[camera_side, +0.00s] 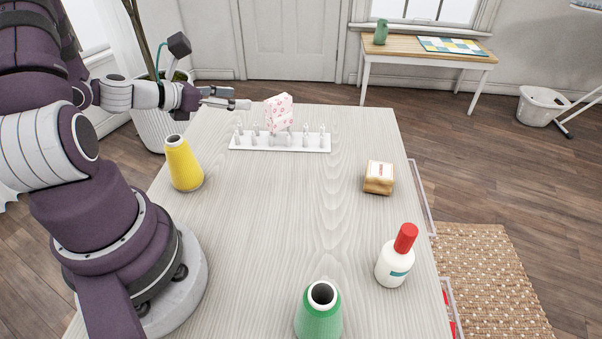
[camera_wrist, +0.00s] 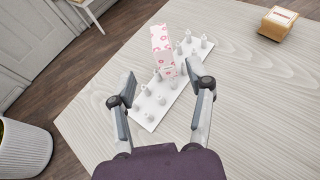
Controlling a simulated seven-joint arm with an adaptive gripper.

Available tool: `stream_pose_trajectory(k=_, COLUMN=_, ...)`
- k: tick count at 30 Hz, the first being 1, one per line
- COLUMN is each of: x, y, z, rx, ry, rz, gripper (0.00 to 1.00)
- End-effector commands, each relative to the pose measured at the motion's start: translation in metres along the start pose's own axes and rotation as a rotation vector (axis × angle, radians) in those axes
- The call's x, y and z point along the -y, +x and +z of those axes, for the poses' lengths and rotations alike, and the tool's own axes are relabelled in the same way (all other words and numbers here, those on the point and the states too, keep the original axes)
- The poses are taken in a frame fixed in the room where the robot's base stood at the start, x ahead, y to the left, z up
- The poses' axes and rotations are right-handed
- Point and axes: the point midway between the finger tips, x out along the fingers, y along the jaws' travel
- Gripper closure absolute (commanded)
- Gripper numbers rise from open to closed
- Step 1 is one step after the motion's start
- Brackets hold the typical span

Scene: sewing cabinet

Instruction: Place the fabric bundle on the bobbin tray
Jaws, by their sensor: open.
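The fabric bundle (camera_side: 279,110), pink-white with a red flower print, rests tilted on the pegs of the white bobbin tray (camera_side: 243,146) at the far end of the table. In the wrist view the bundle (camera_wrist: 161,43) lies across the tray's far side, and the tray (camera_wrist: 149,118) runs diagonally below it with several pegs showing. My gripper (camera_side: 240,103) is open and empty, to the left of the bundle and apart from it. In the wrist view my gripper (camera_wrist: 162,82) has its fingers spread, with the bundle beyond the fingertips.
A yellow thread cone (camera_side: 184,165) stands on the table's left. A tan block (camera_side: 379,178), a white bottle with red cap (camera_side: 393,262) and a green cone (camera_side: 319,313) stand to the right and front. The table's middle is clear.

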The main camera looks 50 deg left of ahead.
Motion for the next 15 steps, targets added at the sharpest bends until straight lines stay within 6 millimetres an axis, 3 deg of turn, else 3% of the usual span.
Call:
stream_pose_trajectory(k=5, x=0.003, y=-0.012, z=0.002, rx=-0.001, ry=0.024, rz=-0.011, gripper=0.47)
stream_pose_trajectory(k=8, x=0.029, y=-0.007, z=0.01, rx=-0.032, ry=0.266, rz=-0.135, gripper=0.47)
stream_pose_trajectory(k=11, x=0.08, y=-0.007, z=0.016, rx=-0.078, ry=0.789, rz=-0.39, gripper=0.47)
stream_pose_trajectory(k=12, x=0.098, y=-0.011, z=0.015, rx=-0.09, ry=1.035, rz=-0.499, gripper=0.47)
stream_pose_trajectory(k=15, x=0.129, y=-0.03, z=0.015, rx=-0.091, ry=1.65, rz=-0.746, gripper=0.47)
